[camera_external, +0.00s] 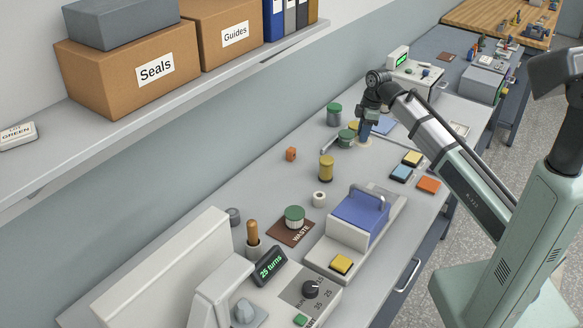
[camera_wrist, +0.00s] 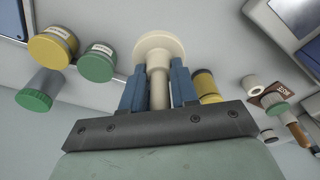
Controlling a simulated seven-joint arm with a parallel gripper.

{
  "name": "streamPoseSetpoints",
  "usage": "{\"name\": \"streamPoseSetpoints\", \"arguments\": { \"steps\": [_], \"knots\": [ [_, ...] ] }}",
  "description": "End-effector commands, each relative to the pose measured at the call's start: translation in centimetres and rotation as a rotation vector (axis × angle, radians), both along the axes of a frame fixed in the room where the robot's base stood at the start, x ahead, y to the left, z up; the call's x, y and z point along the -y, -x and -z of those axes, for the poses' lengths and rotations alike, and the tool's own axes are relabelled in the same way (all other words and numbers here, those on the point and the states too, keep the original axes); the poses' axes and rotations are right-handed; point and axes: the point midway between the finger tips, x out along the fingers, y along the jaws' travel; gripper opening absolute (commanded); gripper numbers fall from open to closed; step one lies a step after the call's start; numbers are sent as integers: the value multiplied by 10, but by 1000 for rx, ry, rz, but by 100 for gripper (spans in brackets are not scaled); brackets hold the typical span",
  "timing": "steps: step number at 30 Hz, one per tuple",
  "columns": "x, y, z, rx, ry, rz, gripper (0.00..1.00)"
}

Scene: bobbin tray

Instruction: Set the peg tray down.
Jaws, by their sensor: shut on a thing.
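My gripper (camera_external: 366,131) is over the far part of the grey bench, pointing down. In the wrist view its two blue fingers (camera_wrist: 158,88) are shut on the stem of a cream flanged piece (camera_wrist: 158,45), like a bobbin or peg. A round flange shows beyond the fingertips. Its cream disc also shows below the fingers in the external view (camera_external: 364,143), close to the bench; I cannot tell whether it touches. No tray is in the jaws. I cannot make out a peg tray for certain; a flat blue piece (camera_external: 384,126) lies just behind my gripper, partly hidden.
A green-lidded jar (camera_external: 346,138) and a yellow jar (camera_wrist: 52,47) stand close to my gripper. A yellow bobbin (camera_external: 326,168) stands nearer the camera. Coloured tiles (camera_external: 412,158) lie to the right. A blue handled cover (camera_external: 360,216) and waste mat (camera_external: 290,233) are in front.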

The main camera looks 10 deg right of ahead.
Motion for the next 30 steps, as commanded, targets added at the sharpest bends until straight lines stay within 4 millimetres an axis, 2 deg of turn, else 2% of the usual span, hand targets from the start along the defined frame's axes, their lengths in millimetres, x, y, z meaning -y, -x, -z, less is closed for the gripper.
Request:
{"name": "streamPoseSetpoints", "arguments": {
  "steps": [1,9,15,18,24,30],
  "knots": [
    [-14,-20,-2,0,0,-8,0],
    [-77,-111,-3,-1,1,-36,0],
    [-106,-164,-8,0,0,-56,0],
    [-113,-179,-12,1,0,-66,0],
    [-118,-190,-13,0,0,-88,0],
    [-117,-188,6,-1,0,-105,0]
  ]
}}
